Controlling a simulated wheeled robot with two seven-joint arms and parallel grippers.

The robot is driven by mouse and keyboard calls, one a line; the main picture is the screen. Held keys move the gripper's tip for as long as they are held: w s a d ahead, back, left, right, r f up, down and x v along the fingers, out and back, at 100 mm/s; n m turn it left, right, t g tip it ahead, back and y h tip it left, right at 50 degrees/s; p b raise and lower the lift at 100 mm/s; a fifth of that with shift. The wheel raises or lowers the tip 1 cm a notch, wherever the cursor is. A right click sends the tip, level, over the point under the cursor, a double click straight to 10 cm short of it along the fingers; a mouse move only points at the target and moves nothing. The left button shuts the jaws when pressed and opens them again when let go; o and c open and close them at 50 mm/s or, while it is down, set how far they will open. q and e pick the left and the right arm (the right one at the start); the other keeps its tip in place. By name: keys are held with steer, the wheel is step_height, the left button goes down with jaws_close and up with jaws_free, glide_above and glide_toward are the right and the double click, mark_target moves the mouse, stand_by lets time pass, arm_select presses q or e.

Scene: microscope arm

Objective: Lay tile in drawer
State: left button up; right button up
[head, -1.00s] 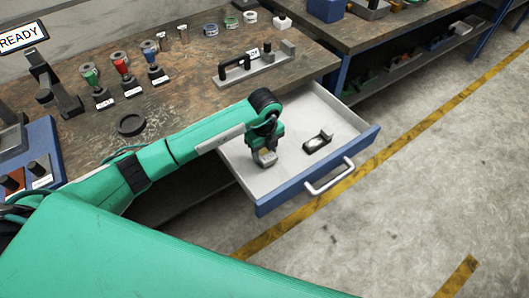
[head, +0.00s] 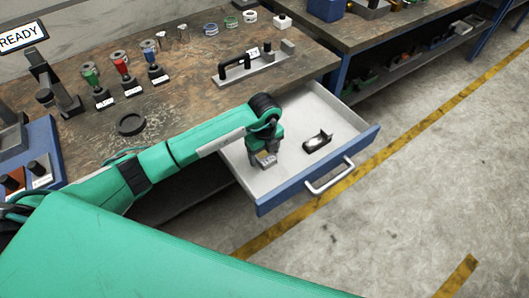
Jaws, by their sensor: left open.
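The drawer (head: 259,192) is pulled out from under the bench, with a white inside, a blue front and a silver handle. A small dark piece with a pale top (head: 317,142), which may be the tile, lies on the drawer floor toward the right. My left gripper (head: 267,161) reaches into the drawer, pointing down, left of that piece and apart from it. Its jaws are open and I see nothing between them. My right gripper is not in view.
The brown bench top holds a black bar fixture (head: 250,66), a black ring (head: 131,124) and several coloured-top holders (head: 122,66). A READY sign (head: 22,37) stands at the far left. The floor in front of the drawer is clear.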

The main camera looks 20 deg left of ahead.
mark_target(265, 155)
arm_select(q)
step_height(265, 155, up, 5)
steer(key=shift+f+b, duration=0.1)
steer(key=shift+b, duration=0.2)
step_height(265, 155, up, 7)
steer(key=shift+r, duration=0.2)
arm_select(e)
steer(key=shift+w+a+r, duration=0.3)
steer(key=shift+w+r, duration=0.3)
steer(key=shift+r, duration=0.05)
